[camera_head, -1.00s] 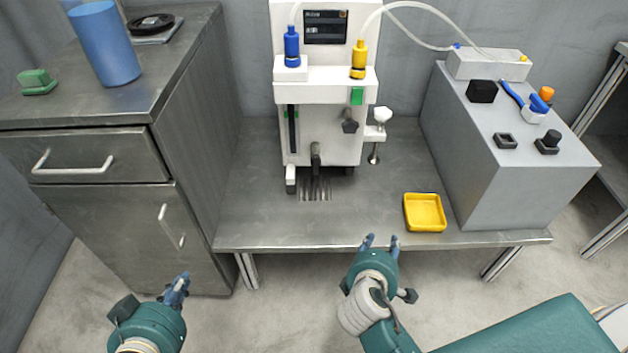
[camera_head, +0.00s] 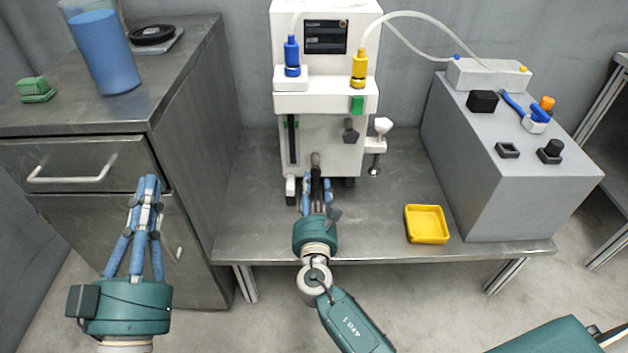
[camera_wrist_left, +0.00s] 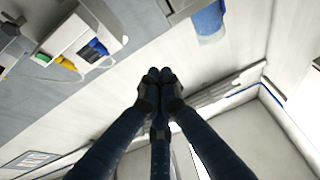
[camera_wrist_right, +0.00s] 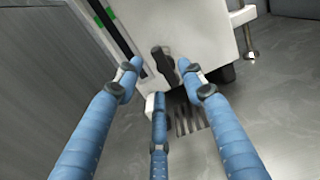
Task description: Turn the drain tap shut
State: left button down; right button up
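The white machine (camera_head: 325,105) stands on the steel bench. A dark upright handle (camera_head: 316,159), which looks like the drain tap, is low on its front, above a slotted drain; its lower part is hidden by my fingers. In the right wrist view the dark tap (camera_wrist_right: 163,62) is ahead, between two spread fingertips, with the third finger below. My right gripper (camera_head: 317,186) is open and close in front of the tap; I cannot tell whether it touches. My left gripper (camera_head: 148,181) is away at the left, fingertips together and empty; they also meet in the left wrist view (camera_wrist_left: 158,76).
A dark knob (camera_head: 350,131) and a white side clamp (camera_head: 380,140) are right of the tap. A yellow tray (camera_head: 427,224) lies on the bench, beside a grey block (camera_head: 520,180). A steel cabinet (camera_head: 190,90) stands left. The bench between is clear.

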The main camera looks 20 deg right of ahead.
aim_at(314, 176)
pick_arm(q)
jog(key=shift+s+r+t+h+b, duration=0.1)
jog(key=shift+s+r+t, duration=0.35)
jog(key=shift+r, duration=0.3)
jog(key=shift+s+r+t+h+b, duration=0.1)
jog(key=shift+s+r+t, duration=0.3)
jog(key=shift+r, duration=0.35)
jog(key=shift+s+r+t+h+b, duration=0.1)
jog(key=shift+s+r+t, duration=0.35)
jog(key=shift+r, duration=0.3)
pick_arm(e)
jog(key=shift+x, duration=2)
pick_arm(q)
jog(key=shift+w, duration=0.1)
pick_arm(e)
jog(key=c, duration=1)
